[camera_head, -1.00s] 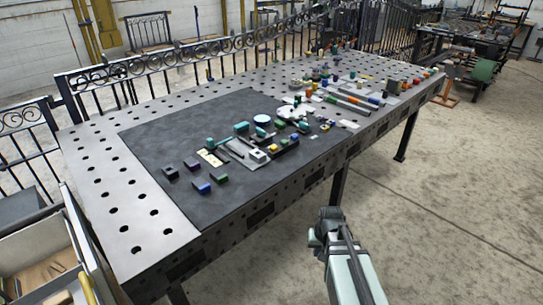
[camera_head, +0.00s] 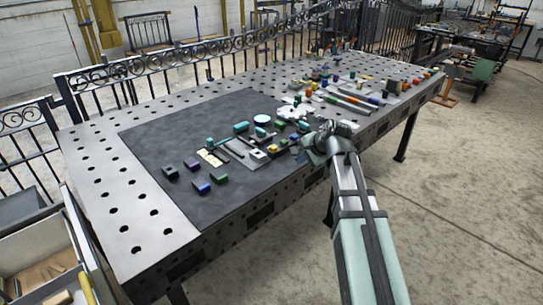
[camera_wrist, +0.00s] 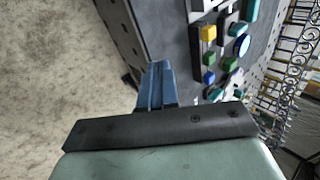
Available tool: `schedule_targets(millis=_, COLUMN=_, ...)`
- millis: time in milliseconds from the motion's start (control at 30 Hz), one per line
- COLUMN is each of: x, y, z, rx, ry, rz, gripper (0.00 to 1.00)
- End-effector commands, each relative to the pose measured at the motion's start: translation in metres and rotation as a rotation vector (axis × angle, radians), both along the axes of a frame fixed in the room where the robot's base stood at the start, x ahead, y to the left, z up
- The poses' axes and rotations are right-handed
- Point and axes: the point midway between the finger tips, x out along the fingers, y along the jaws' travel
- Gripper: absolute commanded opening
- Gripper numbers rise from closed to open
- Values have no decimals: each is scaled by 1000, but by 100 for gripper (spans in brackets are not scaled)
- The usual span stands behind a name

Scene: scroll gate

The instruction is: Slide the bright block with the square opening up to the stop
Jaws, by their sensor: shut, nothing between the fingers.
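A pale grey block with a dark opening (camera_head: 257,154), apparently the bright block, sits on the dark mat in the head view. It is small there, and I cannot tell which nearby part is the stop. My gripper (camera_wrist: 158,68) shows in the wrist view with its two bluish fingers together and nothing between them. In the head view my arm's end is over the table's front edge, to the right of the pale block and apart from it. The fingertips are hard to make out there.
The dark mat (camera_head: 160,150) has free room at its left. Small dark, blue and green blocks (camera_head: 219,178) lie left of the pale block. A round pale-blue disc (camera_head: 261,119) lies behind it. The wrist view shows a yellow block (camera_wrist: 208,33) and a blue block (camera_wrist: 208,77).

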Motion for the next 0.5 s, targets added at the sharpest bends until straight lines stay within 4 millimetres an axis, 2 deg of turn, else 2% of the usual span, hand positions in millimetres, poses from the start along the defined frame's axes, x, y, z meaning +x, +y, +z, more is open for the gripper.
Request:
schedule_targets(millis=200, x=11, y=13, z=8, rx=271, ry=158, rz=-288, gripper=0)
schedule_targets(millis=500, x=13, y=24, z=15, rx=602, ry=405, rz=-682, gripper=0)
